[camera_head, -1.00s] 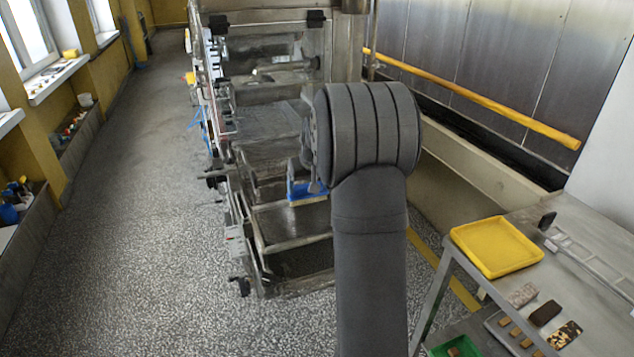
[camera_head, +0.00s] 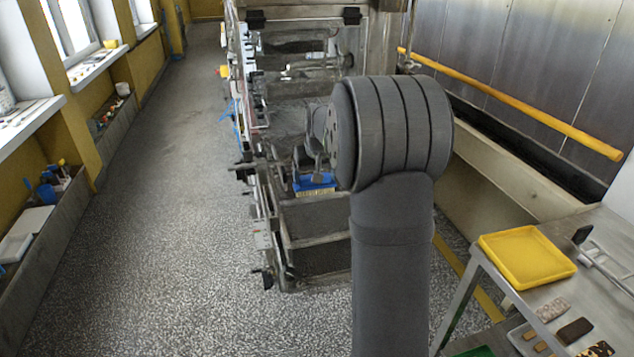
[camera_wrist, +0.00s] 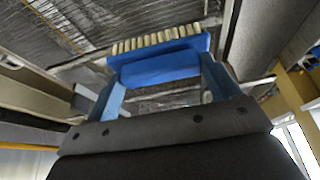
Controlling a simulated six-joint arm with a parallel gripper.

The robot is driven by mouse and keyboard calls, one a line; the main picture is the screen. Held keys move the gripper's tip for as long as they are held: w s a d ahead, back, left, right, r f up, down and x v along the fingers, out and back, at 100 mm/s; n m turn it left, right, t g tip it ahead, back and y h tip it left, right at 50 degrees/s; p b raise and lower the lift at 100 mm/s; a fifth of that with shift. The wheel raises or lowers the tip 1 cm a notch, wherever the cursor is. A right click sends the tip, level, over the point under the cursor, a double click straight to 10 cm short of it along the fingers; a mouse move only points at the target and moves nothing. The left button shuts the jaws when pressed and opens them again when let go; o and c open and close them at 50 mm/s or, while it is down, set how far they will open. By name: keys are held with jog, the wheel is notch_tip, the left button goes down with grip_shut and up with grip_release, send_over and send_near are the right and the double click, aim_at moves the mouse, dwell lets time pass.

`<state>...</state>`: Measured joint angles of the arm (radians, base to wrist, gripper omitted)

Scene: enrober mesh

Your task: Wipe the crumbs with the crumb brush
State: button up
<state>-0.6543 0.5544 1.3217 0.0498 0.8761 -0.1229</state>
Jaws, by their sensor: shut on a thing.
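The crumb brush (camera_wrist: 158,66) has a blue body with a row of pale bristle tufts, seen large in the wrist view. My gripper (camera_wrist: 160,80) is shut on it, one finger at each side. In the head view the blue brush (camera_head: 314,182) shows just left of my arm, bristles downward, over the front part of the enrober machine (camera_head: 318,222). My gripper (camera_head: 318,170) is partly hidden there by my arm. The mesh (camera_wrist: 60,40) fills the upper left of the wrist view, beyond the bristles. I cannot make out crumbs, or whether the bristles touch anything.
A yellow tray (camera_head: 526,256) sits on a metal table at the right, with several chocolate bars (camera_head: 574,330) near it. A yellow rail (camera_head: 510,105) runs along the right wall. Open speckled floor (camera_head: 150,260) lies left of the machine.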

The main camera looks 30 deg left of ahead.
jog(key=shift+r, duration=2.4)
